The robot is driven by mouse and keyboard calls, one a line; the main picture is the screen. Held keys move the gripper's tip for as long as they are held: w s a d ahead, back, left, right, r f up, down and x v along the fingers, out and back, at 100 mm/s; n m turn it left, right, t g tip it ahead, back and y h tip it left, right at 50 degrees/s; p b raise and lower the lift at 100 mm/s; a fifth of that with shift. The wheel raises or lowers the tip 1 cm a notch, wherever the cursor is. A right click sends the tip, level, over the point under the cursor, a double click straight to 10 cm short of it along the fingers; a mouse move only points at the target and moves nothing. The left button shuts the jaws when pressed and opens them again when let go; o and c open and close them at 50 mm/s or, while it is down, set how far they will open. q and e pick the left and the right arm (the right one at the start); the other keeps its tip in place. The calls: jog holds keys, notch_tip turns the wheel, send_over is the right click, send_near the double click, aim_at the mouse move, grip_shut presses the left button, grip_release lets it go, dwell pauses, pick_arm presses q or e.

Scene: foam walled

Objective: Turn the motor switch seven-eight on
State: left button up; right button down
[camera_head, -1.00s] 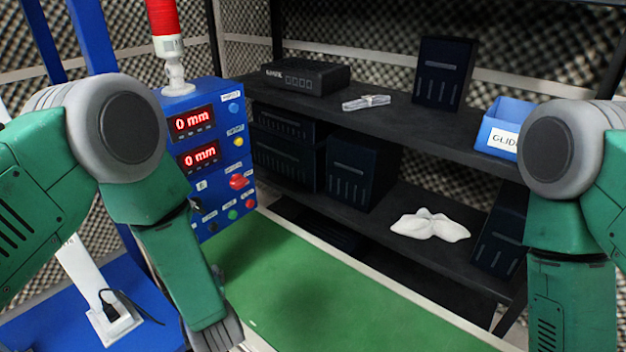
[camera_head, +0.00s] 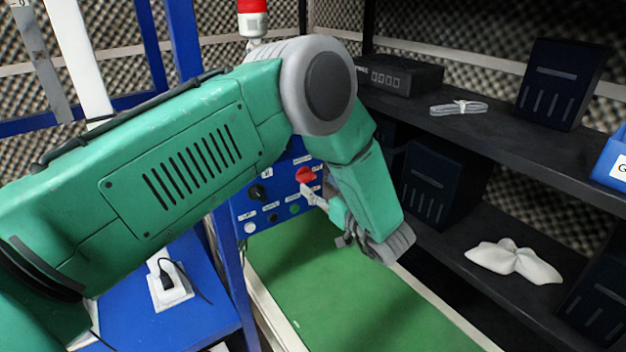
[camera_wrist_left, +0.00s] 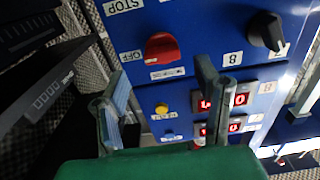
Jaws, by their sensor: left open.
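The blue control panel (camera_head: 240,209) carries a black rotary knob (camera_head: 258,192) and a red knob (camera_head: 305,174). In the left wrist view the black knob (camera_wrist_left: 267,30) is at the top right, near a plate reading "8", and the red knob (camera_wrist_left: 162,48) is at the upper middle. The small labels are too blurred to read fully. My left gripper (camera_head: 326,212) is open and empty in front of the panel's lower right. In the wrist view its fingers (camera_wrist_left: 155,88) are spread below the red knob, with the black knob off to their right. My right gripper is out of view.
A green surface (camera_head: 330,290) lies below the panel. Dark shelves (camera_head: 490,135) to the right hold boxes and a white object (camera_head: 514,261). A blue post (camera_head: 226,270) stands left of the panel. My left arm hides the panel's upper part.

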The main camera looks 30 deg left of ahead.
aim_at(310, 179)
pick_arm(q)
jog(key=x, duration=0.4)
jog(key=shift+s, duration=0.1)
jog(key=shift+a+f, duration=0.1)
jog(key=shift+a, duration=0.35)
jog(key=shift+d, duration=0.15)
jog(key=shift+c, duration=1.3)
jog(key=c, duration=0.9)
